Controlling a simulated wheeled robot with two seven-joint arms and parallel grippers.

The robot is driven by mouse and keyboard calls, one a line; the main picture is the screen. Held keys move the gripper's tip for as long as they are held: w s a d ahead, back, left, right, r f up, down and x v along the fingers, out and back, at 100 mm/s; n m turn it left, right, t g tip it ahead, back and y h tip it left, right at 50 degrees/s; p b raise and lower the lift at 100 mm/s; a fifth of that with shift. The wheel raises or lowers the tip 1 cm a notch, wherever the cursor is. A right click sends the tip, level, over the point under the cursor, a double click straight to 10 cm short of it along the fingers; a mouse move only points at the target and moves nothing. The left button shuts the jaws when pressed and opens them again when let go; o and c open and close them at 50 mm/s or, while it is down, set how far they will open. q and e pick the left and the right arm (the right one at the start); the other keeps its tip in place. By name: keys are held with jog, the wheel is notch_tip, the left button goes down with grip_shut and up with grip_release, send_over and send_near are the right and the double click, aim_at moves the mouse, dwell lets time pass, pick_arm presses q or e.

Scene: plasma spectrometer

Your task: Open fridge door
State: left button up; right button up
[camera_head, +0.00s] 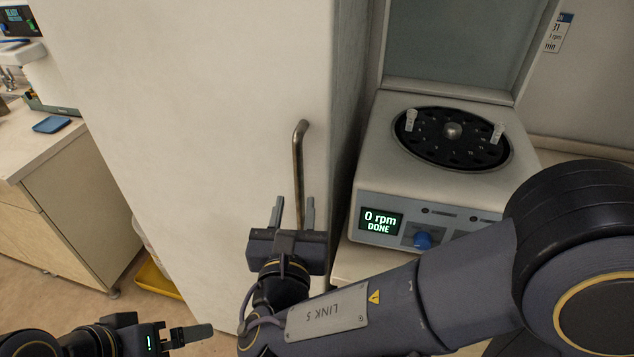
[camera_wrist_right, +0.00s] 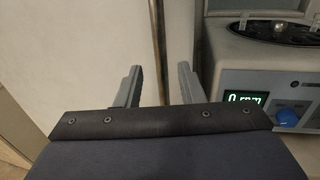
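The fridge door (camera_head: 200,110) is a large white panel that fills the middle of the head view, and it looks shut. A vertical metal bar handle (camera_head: 298,160) runs along its right side. My right gripper (camera_head: 293,212) is open in front of the handle's lower part, with one finger on each side of the bar in the picture. In the right wrist view, the handle (camera_wrist_right: 158,50) stands between the two open fingers (camera_wrist_right: 157,85) and beyond their tips. I cannot tell whether they touch it.
A centrifuge (camera_head: 375,185) with its lid up stands right of the fridge; its screen reads 0 rpm DONE. A counter (camera_head: 70,150) with a blue tray (camera_head: 52,125) is at the left. A yellow tray (camera_head: 158,280) is low beside the fridge.

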aim_at(298, 184)
jog(key=w, duration=0.2)
jog(key=w+p, duration=0.1)
jog(key=w, duration=0.2)
jog(key=w+d, duration=0.1)
jog(key=w, duration=0.1)
jog(key=shift+w+p, duration=0.3)
grip_shut()
